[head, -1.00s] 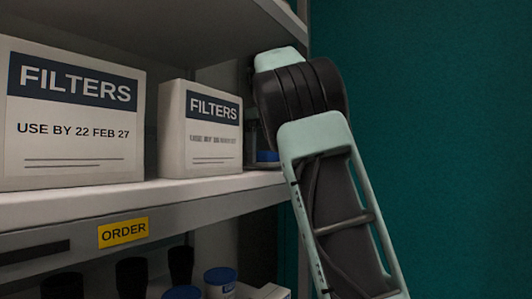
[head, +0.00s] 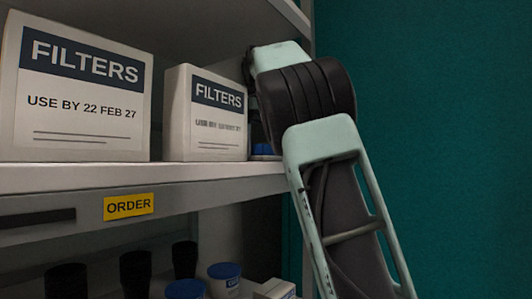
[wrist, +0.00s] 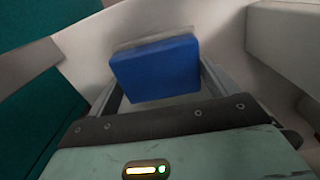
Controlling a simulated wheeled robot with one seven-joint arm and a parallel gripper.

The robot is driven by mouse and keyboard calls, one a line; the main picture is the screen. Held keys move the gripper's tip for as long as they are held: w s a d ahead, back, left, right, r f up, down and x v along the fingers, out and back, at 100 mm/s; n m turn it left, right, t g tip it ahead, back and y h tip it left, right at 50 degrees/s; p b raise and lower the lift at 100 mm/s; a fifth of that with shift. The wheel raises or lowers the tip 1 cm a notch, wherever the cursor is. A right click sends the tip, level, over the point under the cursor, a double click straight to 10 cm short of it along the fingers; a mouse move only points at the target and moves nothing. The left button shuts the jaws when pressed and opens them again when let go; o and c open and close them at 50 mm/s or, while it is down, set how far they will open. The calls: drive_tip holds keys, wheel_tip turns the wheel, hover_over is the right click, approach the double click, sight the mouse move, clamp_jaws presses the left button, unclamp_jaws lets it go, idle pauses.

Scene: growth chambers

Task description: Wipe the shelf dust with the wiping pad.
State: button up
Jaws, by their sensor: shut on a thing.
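The wiping pad (wrist: 155,68) is a blue block with a pale grey layer along its far edge. It sits between the fingers of my gripper (wrist: 158,82), which is shut on it, in the wrist view. In the head view only a bit of blue (head: 264,150) shows between the small box and my arm, and my arm hides the gripper. The pale shelf (head: 150,177) lies under the boxes, and its surface also shows around the pad in the wrist view (wrist: 90,45). I cannot make out the dust clearly; the pad may cover it.
A large filters box (head: 85,90) and a smaller one (head: 206,115) stand on the shelf left of my arm. A shelf board hangs above. An "ORDER" label (head: 129,206) marks the shelf's front edge. Blue-lidded tubs (head: 224,280) and dark cups stand below. The teal wall is right.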

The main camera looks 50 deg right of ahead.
drive_tip(key=shift+s+a+f+b, duration=0.15)
drive_tip(key=shift+a+b, duration=0.2)
drive_tip(key=shift+a, duration=1.65)
drive_tip(key=shift+r, duration=0.2)
drive_tip(key=shift+d+p, duration=0.55)
drive_tip(key=shift+d, duration=0.05)
drive_tip(key=shift+d+f+p, duration=0.2)
drive_tip(key=shift+d+p, duration=0.45)
drive_tip(key=shift+d, duration=0.65)
drive_tip(key=d+p, duration=0.1)
drive_tip(key=d, duration=0.1)
drive_tip(key=d+p, duration=0.1)
drive_tip(key=shift+w+r+p, duration=0.2)
drive_tip(key=shift+w+p, duration=0.05)
drive_tip(key=shift+p, duration=0.05)
drive_tip(key=shift+d+f, duration=0.15)
drive_tip(key=shift+d, duration=0.3)
drive_tip(key=shift+p, duration=0.3)
wheel_tip(320, 180, up, 6)
drive_tip(key=p, duration=0.6)
